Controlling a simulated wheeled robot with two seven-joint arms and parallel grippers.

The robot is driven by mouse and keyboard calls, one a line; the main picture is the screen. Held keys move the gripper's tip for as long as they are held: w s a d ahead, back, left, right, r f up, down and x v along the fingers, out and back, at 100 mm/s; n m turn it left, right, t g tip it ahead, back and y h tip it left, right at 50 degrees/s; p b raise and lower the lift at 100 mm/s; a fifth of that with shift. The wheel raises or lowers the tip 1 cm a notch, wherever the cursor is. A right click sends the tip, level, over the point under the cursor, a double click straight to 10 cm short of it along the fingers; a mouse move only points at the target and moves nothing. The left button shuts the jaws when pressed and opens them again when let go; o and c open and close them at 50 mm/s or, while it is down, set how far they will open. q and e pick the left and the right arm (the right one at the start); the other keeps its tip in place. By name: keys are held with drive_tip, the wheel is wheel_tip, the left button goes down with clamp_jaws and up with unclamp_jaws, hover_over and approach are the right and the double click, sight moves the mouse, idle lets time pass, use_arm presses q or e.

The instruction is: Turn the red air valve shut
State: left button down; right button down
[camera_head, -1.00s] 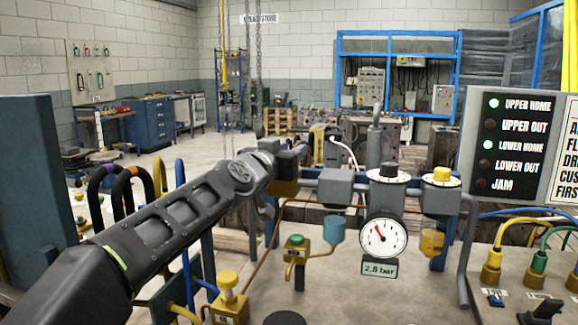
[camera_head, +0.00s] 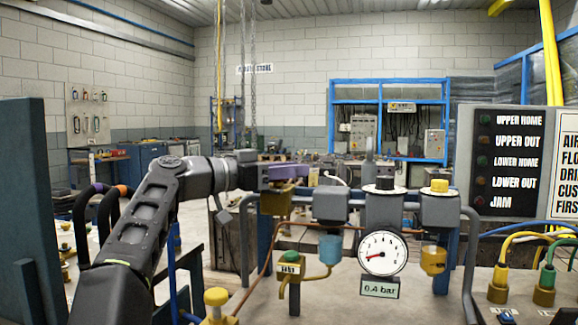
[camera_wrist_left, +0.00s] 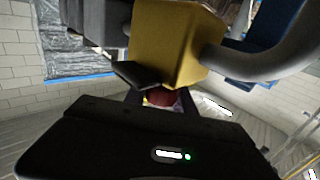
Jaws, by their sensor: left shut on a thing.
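In the head view my left gripper (camera_head: 262,172) is at the left end of the pipe run, just above a brass-yellow valve block (camera_head: 275,200). The block shows large in the left wrist view (camera_wrist_left: 172,42). There a dark red piece, the red air valve's handle (camera_wrist_left: 158,97), shows between my left fingers below the block. The gripper is shut on it, and its body hides most of the handle. A round gauge (camera_head: 382,252) hangs on the pipe run with its needle low left. Its display (camera_head: 379,289) reads 0.4 bar. My right gripper is not in view.
A lamp panel (camera_head: 507,160) stands at the right with all its lamps dark. A green button (camera_head: 290,257) and a yellow knob (camera_head: 216,297) stand in front of the pipe run. Blue, yellow and green hoses curve at the lower right. A tall blue-grey panel (camera_head: 30,200) blocks the far left.

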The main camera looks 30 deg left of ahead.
use_arm(q)
drive_tip(key=shift+h, duration=0.3)
drive_tip(key=c, duration=1)
unclamp_jaws()
drive_tip(key=shift+c, duration=0.2)
drive_tip(key=v, duration=0.7)
drive_tip(key=shift+s+a, duration=0.2)
drive_tip(key=shift+s, duration=0.15)
drive_tip(key=shift+r, duration=0.1)
